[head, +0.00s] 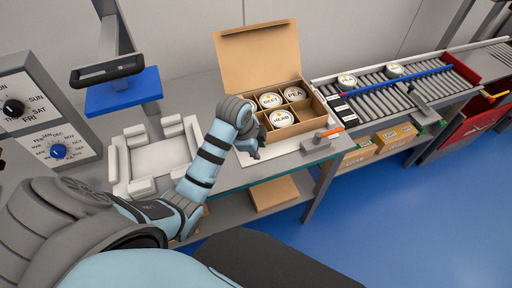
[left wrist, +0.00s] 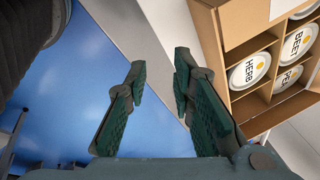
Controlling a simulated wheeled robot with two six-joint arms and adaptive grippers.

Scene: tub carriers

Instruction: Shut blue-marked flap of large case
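The large case is an open brown cardboard box (head: 308,127) on the bench, holding several white-lidded tubs in compartments. Lids reading BEET, PEA and HERB show. A wide flap (head: 258,55) stands up at its back edge. I see no blue mark on it. My left gripper (head: 254,150) is at the box's front left corner, outside it. In the left wrist view its two fingers (left wrist: 160,70) are apart with nothing between them, and the box (left wrist: 213,55) is to their right. Whether they touch the box cannot be told. My right gripper is not in view.
A roller conveyor (head: 400,90) with tubs on it runs right of the box. An orange-tipped lever (head: 330,132) is at the box's right front. A white tray-like fixture (head: 158,155) lies left of my forearm. A dial panel (head: 45,125) stands at far left.

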